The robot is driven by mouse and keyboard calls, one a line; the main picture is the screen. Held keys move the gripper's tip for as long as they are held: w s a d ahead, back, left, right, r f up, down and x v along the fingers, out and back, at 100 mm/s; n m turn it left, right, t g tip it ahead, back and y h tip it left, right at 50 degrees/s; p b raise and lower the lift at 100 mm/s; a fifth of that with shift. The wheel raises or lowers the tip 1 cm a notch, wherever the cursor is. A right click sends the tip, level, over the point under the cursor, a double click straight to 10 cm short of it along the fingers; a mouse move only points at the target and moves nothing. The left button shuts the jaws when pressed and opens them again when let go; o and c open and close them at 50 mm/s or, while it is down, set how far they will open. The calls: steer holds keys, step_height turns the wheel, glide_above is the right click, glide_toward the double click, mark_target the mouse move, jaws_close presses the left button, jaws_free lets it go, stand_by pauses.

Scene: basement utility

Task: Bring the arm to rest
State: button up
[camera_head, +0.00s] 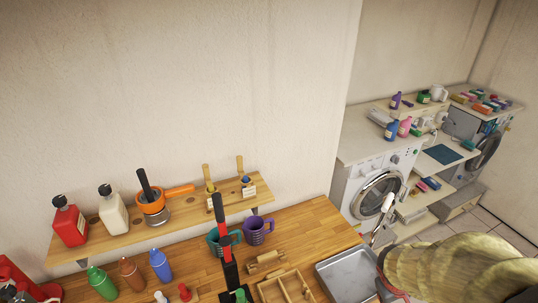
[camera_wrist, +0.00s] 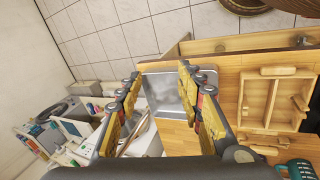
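My gripper (camera_wrist: 160,72) shows in the wrist view with its two yellow-padded fingers spread apart. Nothing is held between the pads. It is above the wooden counter (camera_wrist: 210,110), with the metal basin or tray (camera_wrist: 172,88) behind the gap between the fingers. A long pale and brown thing (camera_wrist: 134,136) shows lower down between the fingers, seemingly beyond them.
The counter (camera_head: 312,225) holds mugs (camera_head: 257,231), bottles (camera_head: 160,264), a wooden divided tray (camera_head: 268,291) and the metal basin (camera_head: 347,270). A wall shelf (camera_head: 130,235) stands behind. A large yellowish layered thing (camera_head: 460,268) blocks the lower right. Washing machine (camera_head: 372,190) stands beyond.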

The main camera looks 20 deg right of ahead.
steer(key=w+a+t+y+b, duration=0.2)
steer(key=a+b, duration=0.7)
steer(key=a, duration=0.3)
steer(key=w+a+t+y+b, duration=0.2)
steer(key=w+a+t+b, duration=0.1)
steer(key=a+b, duration=0.6)
steer(key=a, duration=0.4)
steer(key=shift+w+a+r+n+y, duration=0.2)
steer(key=shift+a+r+n+y, duration=0.1)
steer(key=shift+n, duration=0.1)
